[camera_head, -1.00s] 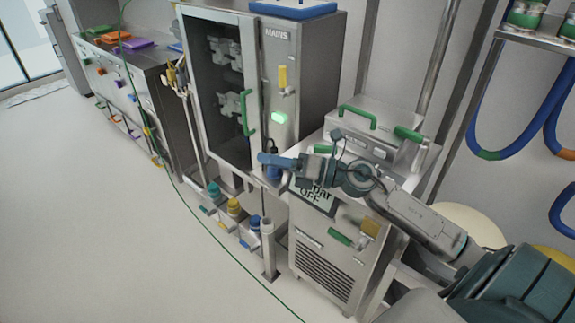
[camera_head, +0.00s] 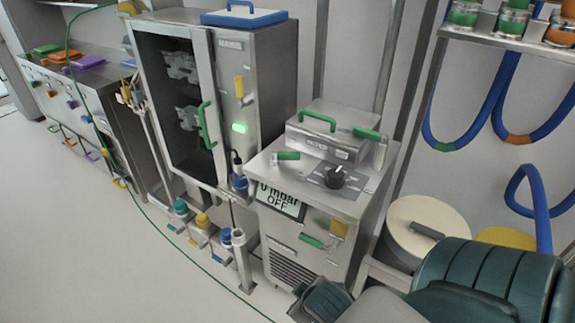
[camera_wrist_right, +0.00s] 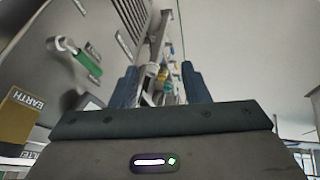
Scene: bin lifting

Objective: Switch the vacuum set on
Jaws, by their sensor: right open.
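The vacuum set (camera_head: 322,262) is a steel cabinet right of centre in the head view. Its tilted display (camera_head: 279,200) reads "0 mbar OFF". A black rotary knob (camera_head: 335,177) sits on a dark plate on its top. A green-handled lever (camera_head: 312,242) is on its front, and also shows in the right wrist view (camera_wrist_right: 87,64). My right gripper (camera_wrist_right: 160,90) is open and empty in its wrist view, its two blue fingers apart, beside the cabinet's front. My left gripper is out of view.
A tall glass-door cabinet (camera_head: 230,110) with a lit green button stands left of the vacuum set. A post (camera_head: 242,262) and small coloured-capped valves stand in front. A green cable (camera_head: 130,190) crosses the floor. Blue hoses (camera_head: 490,110) hang at right. The left floor is clear.

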